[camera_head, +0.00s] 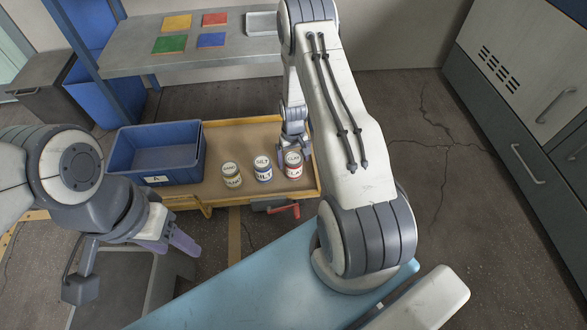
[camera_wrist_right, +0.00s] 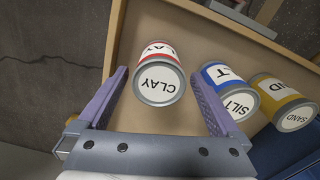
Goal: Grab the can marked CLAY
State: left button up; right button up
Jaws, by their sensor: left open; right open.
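The CLAY can (camera_head: 293,166) has a red band and a grey lid marked CLAY, and it stands upright at the right end of a row of cans on the cart. It also shows in the right wrist view (camera_wrist_right: 160,82), lid toward the camera, between the spread purple fingers. My right gripper (camera_wrist_right: 158,75) is open, with a narrow gap visible on each side of the can. In the head view my right gripper (camera_head: 292,148) is at the far side of the can. My left gripper (camera_head: 178,238) is open and empty, left of the bench and away from the cans.
The blue SILT can (camera_head: 263,170) stands close beside CLAY, near one right finger in the wrist view. The yellow SAND can (camera_head: 231,176) is further left. A blue bin (camera_head: 155,178) sits on the cart's (camera_head: 235,137) left part. A shelf (camera_head: 125,52) with coloured squares stands behind.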

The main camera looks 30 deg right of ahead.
notch_tip(320, 180, down, 4)
jog(key=shift+b, duration=1)
jog(key=shift+d+r, duration=0.1)
grip_shut()
jog(key=shift+r, duration=0.1)
